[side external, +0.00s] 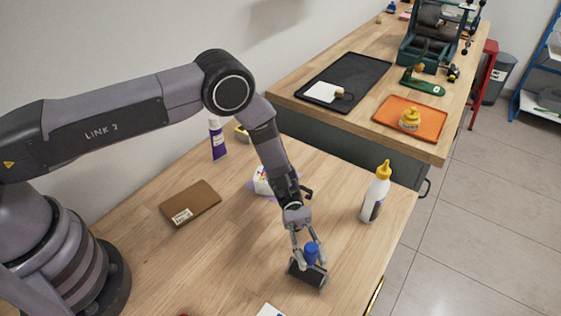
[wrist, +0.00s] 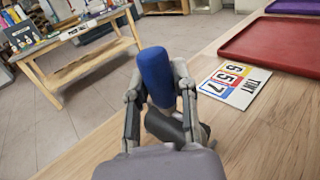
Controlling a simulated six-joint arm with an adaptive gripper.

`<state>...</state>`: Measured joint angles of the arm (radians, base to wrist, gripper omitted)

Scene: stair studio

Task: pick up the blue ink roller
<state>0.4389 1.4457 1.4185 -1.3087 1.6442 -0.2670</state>
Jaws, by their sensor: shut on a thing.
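The blue ink roller has a blue handle (side external: 311,252) and a dark roller head (side external: 308,274). It is near the front right edge of the wooden table, with the handle pointing up. My gripper (side external: 309,250) is shut on the blue handle from above. I cannot tell whether the roller head touches the table.
A white bottle with a yellow cap (side external: 375,192) stands right of my gripper. A number card (wrist: 235,84) and a red tray (wrist: 277,47) show in the wrist view. Bare table surrounds the roller.

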